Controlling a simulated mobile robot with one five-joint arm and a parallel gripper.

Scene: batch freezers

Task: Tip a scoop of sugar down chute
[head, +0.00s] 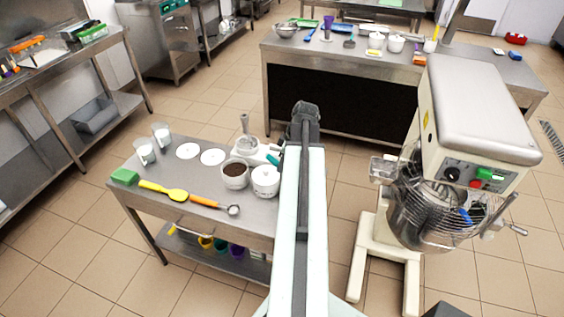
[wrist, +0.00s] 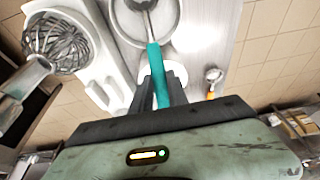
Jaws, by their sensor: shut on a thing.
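My gripper (wrist: 160,88) is shut on the teal handle of a metal scoop (wrist: 157,62) in the wrist view. The scoop's metal head is at the top edge, partly cut off; I cannot tell what it holds. It shows over a round, pale-rimmed dish. In the head view my arm hides the gripper; a bit of teal (head: 272,160) shows at its left. A white tub (head: 265,181) stands on the steel table beside the arm. The mixer (head: 447,170) at right has a wire guard with a small metal piece (head: 383,168) at its left, possibly the chute.
The steel table (head: 210,218) also holds a bowl of brown stuff (head: 235,174), white discs, two cups, a yellow spoon (head: 163,190) and an orange-handled scoop (head: 216,206). A wire whisk (wrist: 57,42) lies left in the wrist view. Floor shows between table and mixer.

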